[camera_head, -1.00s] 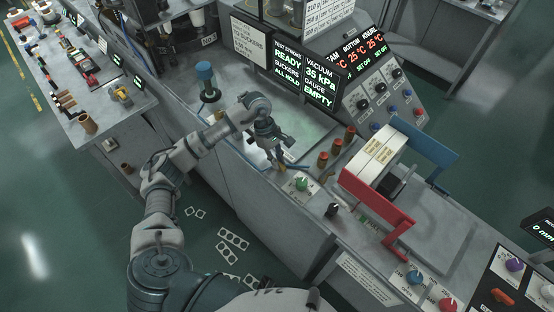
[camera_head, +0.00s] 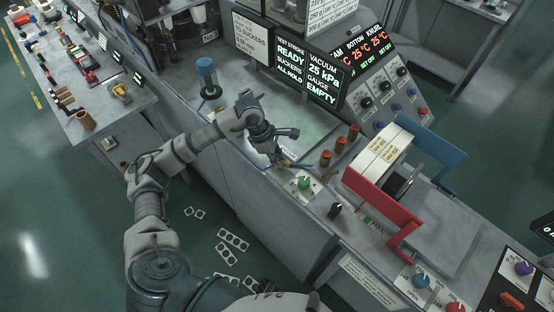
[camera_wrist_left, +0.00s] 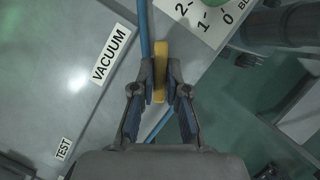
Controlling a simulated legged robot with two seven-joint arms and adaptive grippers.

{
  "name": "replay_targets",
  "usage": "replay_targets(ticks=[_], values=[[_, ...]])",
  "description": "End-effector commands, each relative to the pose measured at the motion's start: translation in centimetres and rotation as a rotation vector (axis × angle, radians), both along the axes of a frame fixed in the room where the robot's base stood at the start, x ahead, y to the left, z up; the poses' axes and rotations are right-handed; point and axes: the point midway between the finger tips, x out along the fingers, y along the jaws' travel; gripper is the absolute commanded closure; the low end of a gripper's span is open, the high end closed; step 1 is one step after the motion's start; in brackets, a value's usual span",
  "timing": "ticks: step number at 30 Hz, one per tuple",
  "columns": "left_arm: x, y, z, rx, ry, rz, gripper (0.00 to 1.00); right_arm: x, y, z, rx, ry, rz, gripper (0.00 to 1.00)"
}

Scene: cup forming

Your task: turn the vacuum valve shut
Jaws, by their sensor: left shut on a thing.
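The vacuum valve's yellow lever (camera_wrist_left: 160,55) stands between the fingers of my left gripper (camera_wrist_left: 160,88) in the left wrist view. The gripper is shut on it, one finger on each side. A blue pipe (camera_wrist_left: 145,30) runs beside the lever, and a "VACUUM" label (camera_wrist_left: 111,54) is to the left. In the head view my left gripper (camera_head: 277,158) is low over the bench front, left of the green knob (camera_head: 304,183); the valve is mostly hidden there. The display (camera_head: 322,72) reads vacuum 25 kPa. My right gripper is not in view.
Several red-brown capped posts (camera_head: 326,158) and a black knob (camera_head: 335,210) stand right of my gripper. A red bracket (camera_head: 385,208) and blue bracket (camera_head: 437,148) are further right. A blue-topped cylinder (camera_head: 206,73) stands behind my arm.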

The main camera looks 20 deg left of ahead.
Motion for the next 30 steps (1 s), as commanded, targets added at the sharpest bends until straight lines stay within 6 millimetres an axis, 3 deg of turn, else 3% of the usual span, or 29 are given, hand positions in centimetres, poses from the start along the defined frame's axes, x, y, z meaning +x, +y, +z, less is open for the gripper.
replay_targets(ticks=[15,30], values=[[0.0,-0.4,0.1,-0.009,-0.008,0.483,1.0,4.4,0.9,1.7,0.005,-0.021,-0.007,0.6],[0.1,-0.3,0.2,-0.012,-0.006,0.891,1.0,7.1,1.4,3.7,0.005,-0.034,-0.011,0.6]])
